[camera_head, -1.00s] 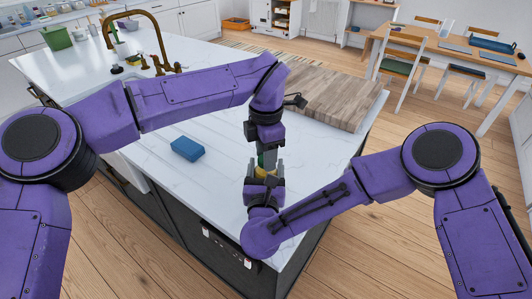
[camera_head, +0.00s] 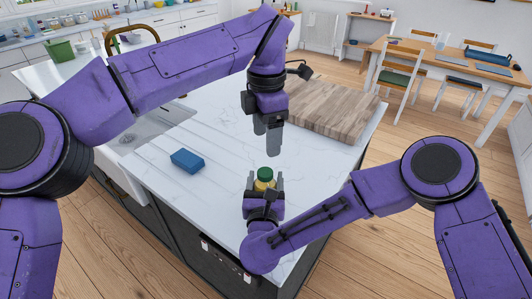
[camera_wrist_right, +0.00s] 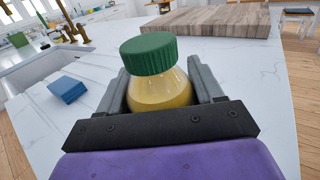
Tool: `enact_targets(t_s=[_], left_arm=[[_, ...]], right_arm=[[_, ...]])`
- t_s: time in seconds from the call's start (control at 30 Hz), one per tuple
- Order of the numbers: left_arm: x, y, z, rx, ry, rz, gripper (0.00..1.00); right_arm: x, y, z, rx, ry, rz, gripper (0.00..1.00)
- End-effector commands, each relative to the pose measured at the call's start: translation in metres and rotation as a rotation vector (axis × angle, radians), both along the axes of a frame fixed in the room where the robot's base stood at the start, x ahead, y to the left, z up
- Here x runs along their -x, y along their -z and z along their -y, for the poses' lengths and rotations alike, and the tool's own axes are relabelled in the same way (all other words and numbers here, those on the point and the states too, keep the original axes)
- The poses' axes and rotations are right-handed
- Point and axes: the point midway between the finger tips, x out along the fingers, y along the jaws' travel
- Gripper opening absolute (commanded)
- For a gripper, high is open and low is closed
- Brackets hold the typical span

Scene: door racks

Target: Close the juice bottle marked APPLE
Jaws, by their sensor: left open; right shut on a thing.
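The juice bottle (camera_head: 264,185) has yellow contents and a green cap (camera_head: 265,173). It stands at the near edge of the white island top; an APPLE marking does not show. My right gripper (camera_head: 265,181) is shut on the bottle body, one finger on each side. In the right wrist view the cap (camera_wrist_right: 148,54) sits on top of the bottle (camera_wrist_right: 160,92); whether it is tight cannot be told. My left gripper (camera_head: 268,142) points down above the cap, apart from it, open and empty as far as shows.
A blue block (camera_head: 187,161) lies left of the bottle on the island top (camera_head: 215,190). A wooden board (camera_head: 330,106) lies behind to the right. A sink (camera_head: 135,140) is at the left. The top around the bottle is clear.

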Motion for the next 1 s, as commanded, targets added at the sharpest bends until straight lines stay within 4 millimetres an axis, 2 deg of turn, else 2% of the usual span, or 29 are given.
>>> enact_targets(t_s=[0.1,0.2,0.47,0.5,0.57,0.87,1.0], left_arm=[[0.0,-0.015,0.0,-0.001,0.0,0.002,0.71],[0.0,-0.02,0.0,-0.001,0.0,0.001,0.71],[0.0,-0.021,0.0,-0.001,0.001,0.0,0.71],[0.0,-0.021,0.0,-0.001,0.001,0.0,0.71],[0.0,-0.021,0.0,-0.001,0.001,0.0,0.71],[0.0,-0.02,0.0,-0.001,0.0,0.0,0.71],[0.0,-0.011,0.0,-0.001,0.0,0.0,0.71]], right_arm=[[0.0,0.001,0.0,0.001,0.001,-0.001,0.0],[0.0,0.001,0.0,0.001,0.001,-0.001,0.0],[0.0,0.001,0.0,0.001,0.001,-0.001,0.0],[0.0,0.001,0.0,0.001,0.001,-0.001,0.76],[0.0,0.001,0.0,0.001,0.001,-0.001,0.95],[0.001,0.001,0.0,0.0,0.0,0.0,0.96],[0.016,0.003,-0.002,0.001,-0.003,0.001,0.96]])
